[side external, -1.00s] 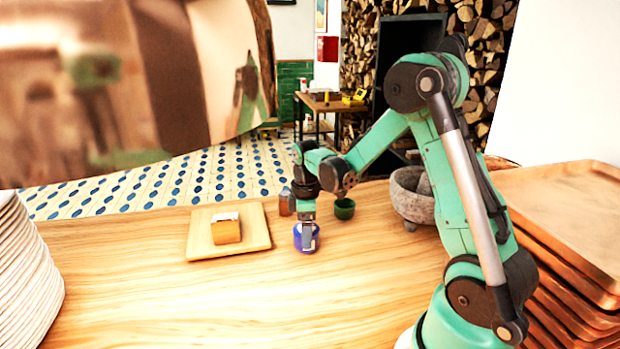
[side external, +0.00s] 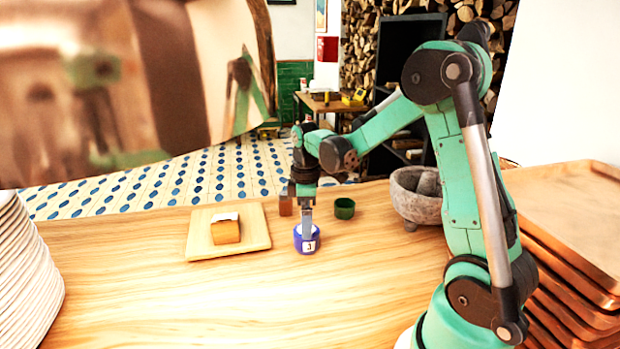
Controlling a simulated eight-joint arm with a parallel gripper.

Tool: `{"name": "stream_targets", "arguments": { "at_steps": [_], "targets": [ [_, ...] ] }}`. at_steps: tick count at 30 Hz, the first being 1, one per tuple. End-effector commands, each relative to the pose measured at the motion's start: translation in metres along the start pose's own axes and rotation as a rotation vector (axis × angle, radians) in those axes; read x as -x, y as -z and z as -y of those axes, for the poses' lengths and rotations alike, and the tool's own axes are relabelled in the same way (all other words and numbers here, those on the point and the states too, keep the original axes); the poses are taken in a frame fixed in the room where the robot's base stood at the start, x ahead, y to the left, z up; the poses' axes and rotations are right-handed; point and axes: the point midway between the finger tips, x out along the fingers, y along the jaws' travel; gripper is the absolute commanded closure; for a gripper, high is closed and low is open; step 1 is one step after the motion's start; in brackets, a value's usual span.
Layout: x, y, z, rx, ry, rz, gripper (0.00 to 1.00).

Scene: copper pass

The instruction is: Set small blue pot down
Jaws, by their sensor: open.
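The small blue pot (side external: 299,246) stands upright on the wooden counter in the middle of the side view. It has a white label with a dark mark on its front. My gripper (side external: 307,234) points straight down at the pot, with its fingertips at the pot's rim. The jaws are open. I cannot tell whether a finger still touches the pot or reaches inside it.
A wooden board (side external: 257,240) with a tan block (side external: 225,231) lies left of the pot. A green pot (side external: 344,208) and a small brown jar (side external: 285,206) stand behind. A stone mortar (side external: 417,200) is at right. Plates (side external: 28,285) and copper trays (side external: 575,225) flank the counter.

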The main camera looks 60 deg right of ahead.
Motion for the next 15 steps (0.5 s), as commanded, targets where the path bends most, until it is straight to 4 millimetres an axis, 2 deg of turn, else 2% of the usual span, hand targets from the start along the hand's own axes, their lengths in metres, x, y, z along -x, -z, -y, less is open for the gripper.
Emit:
{"name": "stream_targets", "arguments": {
  "at_steps": [3,9,15],
  "targets": [
    [0.027,0.000,0.000,0.000,0.000,0.000,0.00],
    [0.063,0.000,0.000,0.000,0.000,0.000,0.00],
    [0.083,0.000,0.000,0.000,0.000,0.000,0.00]
  ]
}}
